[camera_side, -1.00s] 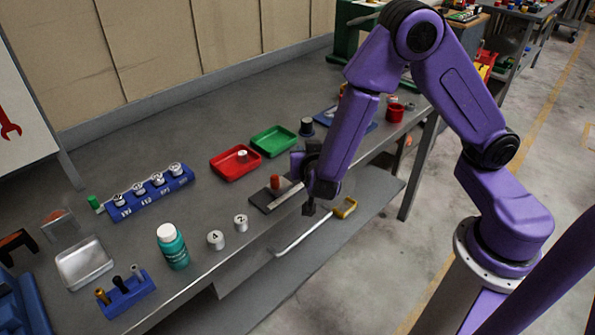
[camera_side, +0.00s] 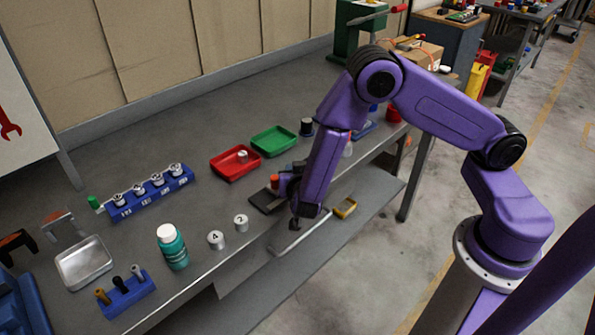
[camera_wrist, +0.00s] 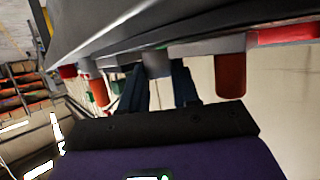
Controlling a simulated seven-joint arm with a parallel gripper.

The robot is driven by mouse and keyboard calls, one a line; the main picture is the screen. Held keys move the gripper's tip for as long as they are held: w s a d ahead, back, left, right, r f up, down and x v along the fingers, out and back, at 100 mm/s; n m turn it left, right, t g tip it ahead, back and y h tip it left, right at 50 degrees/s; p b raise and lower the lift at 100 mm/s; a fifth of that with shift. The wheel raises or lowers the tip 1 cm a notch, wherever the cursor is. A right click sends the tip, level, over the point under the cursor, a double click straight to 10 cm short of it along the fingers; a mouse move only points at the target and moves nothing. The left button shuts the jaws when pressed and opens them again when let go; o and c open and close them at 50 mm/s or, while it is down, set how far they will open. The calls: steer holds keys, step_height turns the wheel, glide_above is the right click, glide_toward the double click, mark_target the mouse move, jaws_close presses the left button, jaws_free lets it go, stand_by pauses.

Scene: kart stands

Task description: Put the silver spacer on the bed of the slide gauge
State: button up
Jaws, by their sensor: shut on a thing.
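The slide gauge (camera_side: 257,204) lies near the bench's front edge, a dark flat base with a pale strip and an upright red piece. The red piece also shows large, hanging upside down, right of the fingers in the wrist view (camera_wrist: 230,75). My gripper (camera_wrist: 159,72) has its two dark blue fingers shut on a grey cylinder, which looks like the silver spacer (camera_wrist: 157,62). It is close beside the gauge. In the side view, my arm hides the fingertips, the spacer and part of the gauge. I cannot tell whether the spacer touches the bed.
Two numbered silver cylinders (camera_side: 216,240) stand left of the gauge, with a teal bottle (camera_side: 173,250) beyond. A red tray (camera_side: 224,177) and a green tray (camera_side: 264,146) lie behind it. A blue rack (camera_side: 140,207) holds several cylinders. A yellow-ended handle (camera_side: 345,208) is below the bench edge.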

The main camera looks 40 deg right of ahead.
steer(key=shift+f, duration=0.1)
steer(key=o, duration=0.8)
steer(key=shift+c, duration=0.2)
